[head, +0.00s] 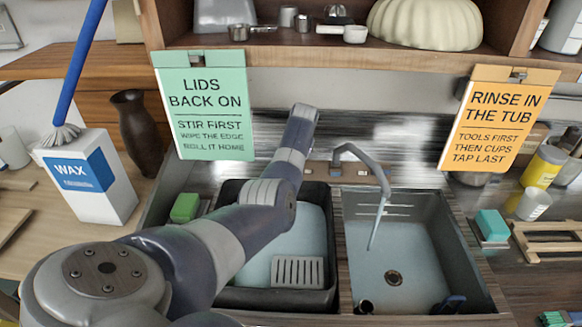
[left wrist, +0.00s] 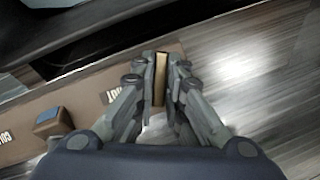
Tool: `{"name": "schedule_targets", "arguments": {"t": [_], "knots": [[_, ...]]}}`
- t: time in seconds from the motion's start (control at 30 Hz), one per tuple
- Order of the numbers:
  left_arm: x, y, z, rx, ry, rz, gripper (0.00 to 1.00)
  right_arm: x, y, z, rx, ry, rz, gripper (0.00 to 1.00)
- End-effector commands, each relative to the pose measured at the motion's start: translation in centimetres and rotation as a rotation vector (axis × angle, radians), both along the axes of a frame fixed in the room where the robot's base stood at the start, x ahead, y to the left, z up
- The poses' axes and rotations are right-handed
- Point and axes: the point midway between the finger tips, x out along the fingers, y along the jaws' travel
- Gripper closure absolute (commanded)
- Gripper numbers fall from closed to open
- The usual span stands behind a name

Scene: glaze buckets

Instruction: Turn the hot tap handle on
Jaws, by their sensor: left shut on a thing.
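In the left wrist view my left gripper (left wrist: 160,82) is shut on a narrow tan handle (left wrist: 160,78), next to an upside-down label reading HOT on a brown strip (left wrist: 85,108). A blue block handle (left wrist: 50,122) stands farther left on the strip, near a partly cut-off COLD label. In the head view my left arm reaches over the dark tub to the back of the sink, and its fingers are hidden there. The grey curved tap (head: 362,158) stands right of the arm. A thin pale blue stream (head: 378,222) falls from its spout. My right gripper is not in view.
A dark tub (head: 325,297) with pale liquid and a slotted grey piece sits left of the metal sink (head: 405,235). Green (head: 202,156) and orange (head: 497,118) signs hang from the shelf above. A WAX box (head: 92,180) and a dark vase (head: 138,130) stand at left.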

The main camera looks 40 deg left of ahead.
Motion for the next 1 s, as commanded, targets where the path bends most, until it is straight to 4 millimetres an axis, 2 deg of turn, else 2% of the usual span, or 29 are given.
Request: {"name": "schedule_targets", "arguments": {"t": [0.7,0.73,0.8,1.0], "knots": [[-0.06,-0.05,-0.17,-0.035,-0.026,0.058,1.0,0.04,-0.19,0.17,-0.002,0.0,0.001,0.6],[-0.05,-0.06,-0.17,-0.035,-0.026,0.058,0.82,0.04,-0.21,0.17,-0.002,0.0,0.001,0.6],[-0.05,-0.06,-0.15,-0.035,-0.026,0.058,0.69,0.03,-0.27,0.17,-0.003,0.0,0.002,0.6],[-0.02,-0.02,-0.08,-0.033,-0.027,0.058,0.69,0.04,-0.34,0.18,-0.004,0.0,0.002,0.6]]}}
